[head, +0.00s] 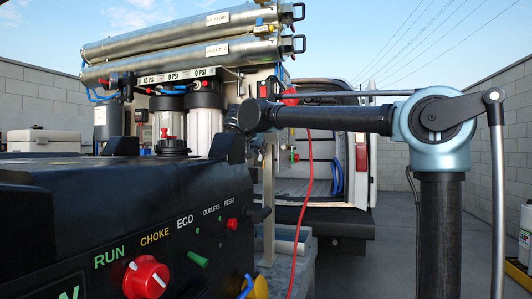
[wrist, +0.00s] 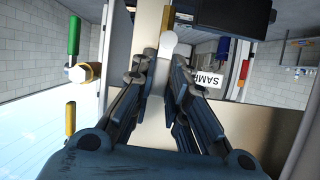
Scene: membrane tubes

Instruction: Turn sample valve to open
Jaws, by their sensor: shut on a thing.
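In the wrist view my gripper (wrist: 160,68) reaches up from the bottom, and its two black fingers close in on a pale white handle with a rounded end (wrist: 168,44). The handle lies between the fingertips, and I take it for the sample valve's. A white label reading "SAMP" (wrist: 208,80) is just right of the fingers, partly covered by them. The valve body is not clearly visible. In the head view my arm stretches left to the tube rack, and the fingers and the handle cannot be made out there.
The wrist view shows a green handle (wrist: 74,35) and a yellow handle (wrist: 70,118) on the left. In the head view, silver membrane tubes (head: 185,45) top the rack, a black generator (head: 120,225) fills the near left, and a red hose (head: 307,190) hangs beside a white van (head: 340,150).

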